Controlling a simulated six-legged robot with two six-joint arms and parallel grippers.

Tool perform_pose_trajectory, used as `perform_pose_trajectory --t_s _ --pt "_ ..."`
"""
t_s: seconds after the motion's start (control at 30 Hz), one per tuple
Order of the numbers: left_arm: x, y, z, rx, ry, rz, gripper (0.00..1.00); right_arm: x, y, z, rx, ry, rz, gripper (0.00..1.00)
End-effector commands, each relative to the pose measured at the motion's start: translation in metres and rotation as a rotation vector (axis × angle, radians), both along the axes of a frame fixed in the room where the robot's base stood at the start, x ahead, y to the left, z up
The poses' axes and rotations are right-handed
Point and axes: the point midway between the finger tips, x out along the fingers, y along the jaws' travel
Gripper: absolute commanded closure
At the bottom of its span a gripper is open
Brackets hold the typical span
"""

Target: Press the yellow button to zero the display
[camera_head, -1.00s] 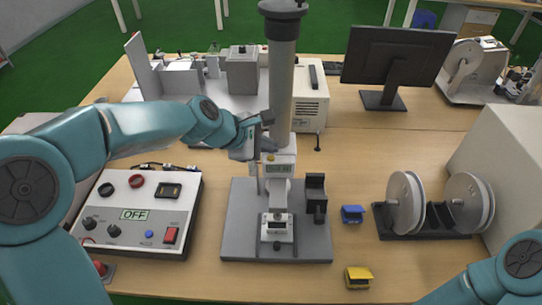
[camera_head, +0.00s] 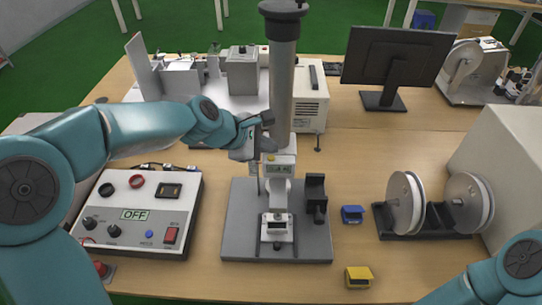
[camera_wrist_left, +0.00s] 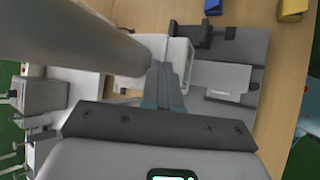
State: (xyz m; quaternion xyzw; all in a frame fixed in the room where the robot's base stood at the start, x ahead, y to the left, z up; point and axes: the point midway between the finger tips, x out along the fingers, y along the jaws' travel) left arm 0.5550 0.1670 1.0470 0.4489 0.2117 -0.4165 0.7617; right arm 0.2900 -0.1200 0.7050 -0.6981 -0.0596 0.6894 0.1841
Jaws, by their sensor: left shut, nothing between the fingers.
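The test stand has a grey base plate (camera_head: 240,235) and a thick upright column (camera_head: 283,90). A small white display unit (camera_head: 283,160) sits at the front of the column; its screen figures are too small to read. The small yellow button (camera_head: 270,158) is on the unit's upper left. My left gripper (camera_head: 263,151) is shut and empty, just beside the yellow button; I cannot tell whether it touches. In the left wrist view, its closed fingers (camera_wrist_left: 165,82) point at the white unit (camera_wrist_left: 178,60) beside the column; the button is hidden there. My right gripper is out of view.
A control box (camera_head: 135,210) reading OFF stands at left. A blue block (camera_head: 352,214) and a yellow block (camera_head: 358,277) lie to the right of the stand. A black rack (camera_head: 430,222) with discs, a monitor (camera_head: 395,58) and a white case (camera_head: 312,95) are farther around.

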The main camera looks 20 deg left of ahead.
Motion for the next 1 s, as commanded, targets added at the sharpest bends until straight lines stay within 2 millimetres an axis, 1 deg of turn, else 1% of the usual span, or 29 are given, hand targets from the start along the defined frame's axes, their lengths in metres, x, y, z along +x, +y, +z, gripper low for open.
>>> perform_pose_trajectory --t_s 0.27,0.5,1.0 --pt "0.000 0.000 -0.001 0.000 0.000 0.000 1.00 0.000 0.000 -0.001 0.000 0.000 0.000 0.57" --pt "0.000 0.000 -0.009 -0.001 0.000 0.001 1.00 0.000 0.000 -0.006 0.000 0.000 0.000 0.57" --pt "0.000 0.000 -0.010 0.000 0.000 0.000 1.00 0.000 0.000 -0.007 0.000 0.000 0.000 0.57"
